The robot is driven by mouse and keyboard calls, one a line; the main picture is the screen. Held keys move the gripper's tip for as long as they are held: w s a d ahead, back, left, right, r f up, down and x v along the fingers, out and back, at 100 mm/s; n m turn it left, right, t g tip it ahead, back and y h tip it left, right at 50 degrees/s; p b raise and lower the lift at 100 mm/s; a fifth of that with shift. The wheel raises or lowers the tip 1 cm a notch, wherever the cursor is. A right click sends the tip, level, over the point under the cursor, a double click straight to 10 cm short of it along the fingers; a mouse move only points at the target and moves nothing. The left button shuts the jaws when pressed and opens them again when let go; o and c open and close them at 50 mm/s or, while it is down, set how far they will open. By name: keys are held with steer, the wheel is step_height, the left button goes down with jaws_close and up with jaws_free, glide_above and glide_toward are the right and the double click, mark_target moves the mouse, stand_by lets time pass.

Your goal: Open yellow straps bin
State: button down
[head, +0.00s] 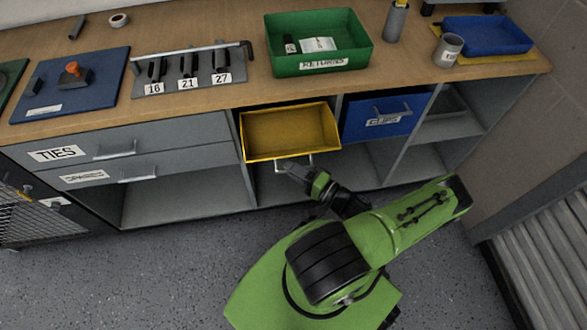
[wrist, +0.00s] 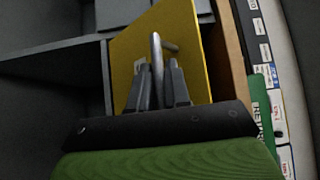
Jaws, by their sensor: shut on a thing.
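The yellow bin (head: 290,131) sits in a cubby under the worktop in the head view. It is pulled partly out, and its empty-looking yellow inside shows from above. Its front has a metal handle (head: 294,163). My gripper (head: 292,172) is at that handle, in front of the bin. In the wrist view the yellow front (wrist: 190,60) fills the middle, and the fingers of my gripper (wrist: 158,80) are shut on the upright-looking metal handle (wrist: 156,55). Any label on the bin's front is hidden or too small to read.
A blue CLIPS bin (head: 380,118) sits in the cubby to the right. Grey drawers, one marked TIES (head: 56,154), are at left. A green RETURNS tray (head: 318,43) stands on the worktop above. Open shelves lie below, and the floor (head: 180,270) in front is clear at left.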

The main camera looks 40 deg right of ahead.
steer(key=c, duration=1.2)
jaws_free()
steer(key=b+v, duration=0.3)
steer(key=v, duration=1.2)
steer(key=shift+s, duration=0.35)
